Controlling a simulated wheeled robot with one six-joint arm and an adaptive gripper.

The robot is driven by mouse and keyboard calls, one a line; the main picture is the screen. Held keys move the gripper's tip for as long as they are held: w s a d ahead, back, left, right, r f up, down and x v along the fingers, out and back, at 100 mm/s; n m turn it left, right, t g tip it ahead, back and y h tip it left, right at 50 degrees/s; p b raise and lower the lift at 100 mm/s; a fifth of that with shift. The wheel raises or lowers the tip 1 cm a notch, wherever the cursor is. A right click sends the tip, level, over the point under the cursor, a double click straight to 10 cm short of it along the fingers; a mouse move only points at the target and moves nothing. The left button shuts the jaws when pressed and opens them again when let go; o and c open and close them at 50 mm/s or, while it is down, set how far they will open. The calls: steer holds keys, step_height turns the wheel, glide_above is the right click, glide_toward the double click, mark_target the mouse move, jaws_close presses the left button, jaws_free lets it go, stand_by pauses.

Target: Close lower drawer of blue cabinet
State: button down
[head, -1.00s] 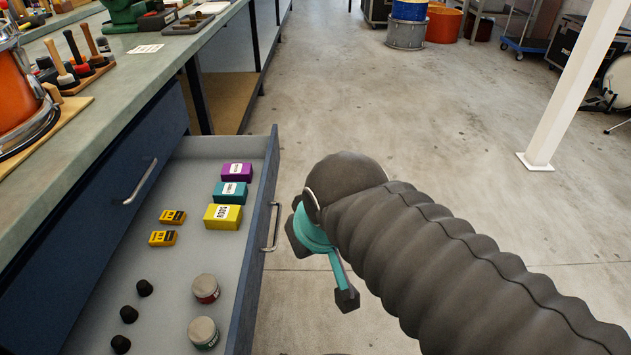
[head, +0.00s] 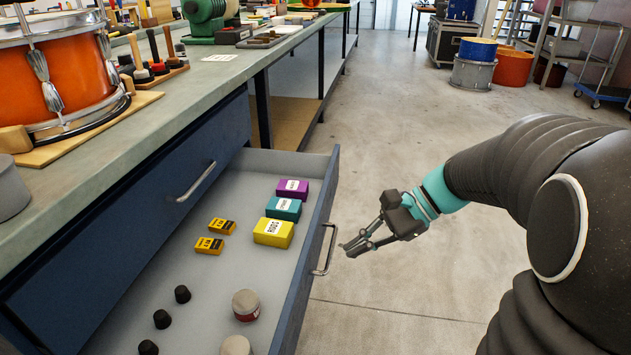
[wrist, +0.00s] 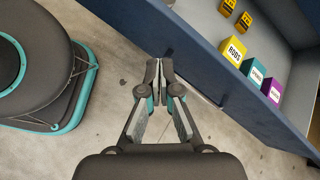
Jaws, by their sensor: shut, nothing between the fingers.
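The blue cabinet (head: 150,205) stands at the left under the bench top. Its lower drawer (head: 215,285) is pulled far out, with its front panel (head: 312,245) facing right and a metal bar handle (head: 327,250) on it. My gripper (head: 345,250) is just right of the drawer front, near the handle, shut and empty. The head view does not show clearly whether it touches the handle. In the wrist view the fingertips (wrist: 158,72) are together, close to the blue drawer front (wrist: 215,65). The upper drawer (head: 185,200) is closed.
The open drawer holds coloured boxes (head: 273,232), small yellow boxes (head: 215,240), black knobs (head: 182,294) and round tins (head: 246,304). An orange drum (head: 60,75) stands on the bench top (head: 225,95). The concrete floor (head: 420,290) right of the drawer is clear.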

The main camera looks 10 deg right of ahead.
steer(key=w+d+f+m+t+y+b, duration=0.25)
steer(key=w+d+m+y, duration=0.2)
steer(key=w, duration=0.25)
steer(key=m+t+y+b, duration=0.1)
steer(key=m+t+y, duration=0.2)
steer(key=m, duration=0.1)
glide_toward(322, 207)
steer(key=x, duration=0.2)
steer(key=b+x, duration=0.1)
steer(key=x, duration=0.1)
steer(key=b+x, duration=0.1)
steer(key=x, duration=0.1)
steer(key=shift+w+f, duration=0.25)
steer(key=shift+w, duration=0.05)
steer(key=shift+w+a, duration=0.2)
steer(key=shift+a, duration=0.3)
steer(key=shift+r, duration=0.1)
